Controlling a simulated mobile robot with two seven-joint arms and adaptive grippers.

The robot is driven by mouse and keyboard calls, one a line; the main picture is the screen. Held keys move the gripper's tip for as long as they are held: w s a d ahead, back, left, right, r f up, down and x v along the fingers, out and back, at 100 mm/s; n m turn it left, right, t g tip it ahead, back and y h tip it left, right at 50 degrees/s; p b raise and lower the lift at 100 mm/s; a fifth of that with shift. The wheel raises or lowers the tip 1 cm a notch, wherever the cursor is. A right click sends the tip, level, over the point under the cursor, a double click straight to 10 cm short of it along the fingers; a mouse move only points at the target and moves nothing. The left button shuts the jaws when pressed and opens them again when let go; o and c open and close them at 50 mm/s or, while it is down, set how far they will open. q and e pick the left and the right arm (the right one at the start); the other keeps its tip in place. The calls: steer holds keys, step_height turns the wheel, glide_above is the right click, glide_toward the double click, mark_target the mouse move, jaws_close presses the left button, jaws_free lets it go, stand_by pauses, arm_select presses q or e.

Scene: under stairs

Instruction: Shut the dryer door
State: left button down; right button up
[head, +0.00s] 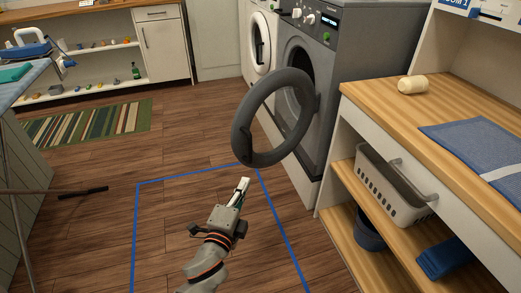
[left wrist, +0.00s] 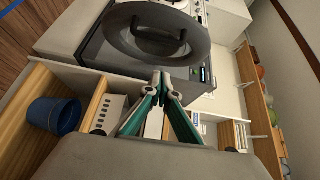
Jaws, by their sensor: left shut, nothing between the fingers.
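The dark grey dryer (head: 350,55) stands at the top right of centre in the head view. Its round, ring-shaped door (head: 243,128) is swung wide open, out over the floor, and the drum opening shows behind it. My left gripper (head: 244,183) is shut and empty, below the door in the picture and apart from it. In the left wrist view the open door (left wrist: 198,48) is at the top, beyond the closed fingertips (left wrist: 160,75) of the left gripper. My right gripper is in neither view.
A white washer (head: 262,40) stands left of the dryer. A wooden counter (head: 375,95) with shelves, a basket (head: 390,190) and a blue bin (head: 368,232) is close on the right. Wood floor with a blue taped outline (head: 190,175) is clear left of the door.

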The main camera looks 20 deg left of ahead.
arm_select(q)
steer(key=w, duration=0.2)
glide_toward(250, 153)
steer(key=w+d+r, duration=0.2)
steer(key=w+d, duration=0.2)
steer(key=shift+w+a+r+b, duration=0.15)
steer(key=shift+w+a+b, duration=0.1)
steer(key=shift+w+a, duration=0.3)
steer(key=shift+w+a+r+b, duration=0.15)
steer(key=shift+w+a+b, duration=0.1)
steer(key=shift+w+a, duration=0.6)
steer(key=shift+a, duration=0.05)
steer(key=shift+w+a, duration=0.2)
steer(key=shift+a, duration=0.3)
steer(key=shift+w+a, duration=0.2)
steer(key=shift+a, duration=0.3)
